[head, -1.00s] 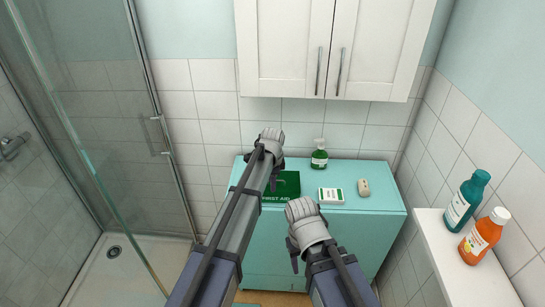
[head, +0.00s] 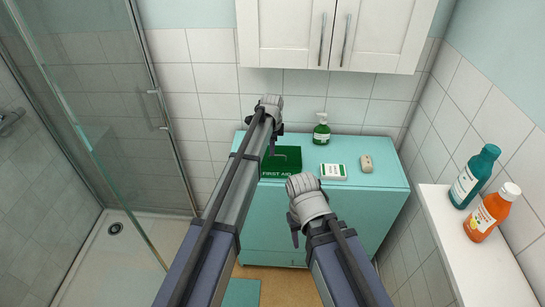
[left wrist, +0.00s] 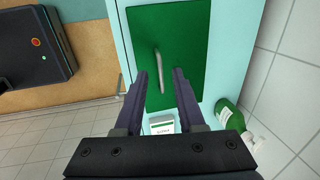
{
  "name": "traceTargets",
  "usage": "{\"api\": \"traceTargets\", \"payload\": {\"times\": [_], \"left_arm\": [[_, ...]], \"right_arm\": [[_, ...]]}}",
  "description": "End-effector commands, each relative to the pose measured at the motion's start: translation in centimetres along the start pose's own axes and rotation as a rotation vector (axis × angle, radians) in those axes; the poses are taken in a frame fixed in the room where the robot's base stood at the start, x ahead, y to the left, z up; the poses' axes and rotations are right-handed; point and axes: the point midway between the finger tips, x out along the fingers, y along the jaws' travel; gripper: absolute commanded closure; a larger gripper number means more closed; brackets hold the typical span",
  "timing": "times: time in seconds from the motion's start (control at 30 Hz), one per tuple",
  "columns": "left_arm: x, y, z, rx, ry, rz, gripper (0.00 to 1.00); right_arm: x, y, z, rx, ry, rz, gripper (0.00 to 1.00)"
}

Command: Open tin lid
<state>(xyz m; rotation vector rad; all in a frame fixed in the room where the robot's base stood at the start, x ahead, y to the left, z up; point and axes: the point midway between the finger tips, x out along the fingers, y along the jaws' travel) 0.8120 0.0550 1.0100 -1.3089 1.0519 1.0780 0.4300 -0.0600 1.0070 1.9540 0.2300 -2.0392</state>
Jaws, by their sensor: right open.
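The green first aid tin (head: 290,160) sits on the turquoise cabinet top, its lid down. In the left wrist view the tin's lid (left wrist: 190,35) fills the upper middle and carries a pale bar handle (left wrist: 159,72). My left gripper (head: 274,132) is above the tin's left part. In the left wrist view its two dark fingers are apart, one on each side of the handle in the picture; I cannot tell whether they touch it. My right gripper (head: 302,187) is open and appears in front of the tin's right front corner, with nothing visible in it.
Teal (head: 474,178) and orange (head: 490,213) bottles are on a right ledge. A wall cupboard hangs above; shower glass stands left.

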Motion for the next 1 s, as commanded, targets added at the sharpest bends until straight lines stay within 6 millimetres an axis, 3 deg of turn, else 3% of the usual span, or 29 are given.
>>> {"api": "traceTargets", "payload": {"times": [0.03, 0.2, 0.57, 0.9, 1.0], "left_arm": [[1.4, 0.1, 0.0, 0.000, 0.000, 0.000, 0.61], [2.9, 0.0, 0.0, 0.000, 0.000, 0.000, 0.61], [3.1, 0.0, 0.0, 0.000, 0.000, 0.000, 0.61], [3.1, 0.0, 0.0, 0.000, 0.000, 0.000, 1.00], [3.1, 0.0, 0.0, 0.000, 0.000, 0.000, 1.00]], "right_arm": [[1.4, -0.1, -0.1, 0.000, 0.000, 0.000, 0.50], [2.9, -0.3, -0.2, 0.001, 0.000, 0.000, 0.50], [3.0, -0.3, -0.2, 0.001, 0.000, 0.000, 0.50], [3.0, -0.3, -0.2, 0.001, 0.000, 0.000, 0.50], [3.0, -0.3, -0.2, 0.001, 0.000, 0.000, 0.50]]}}
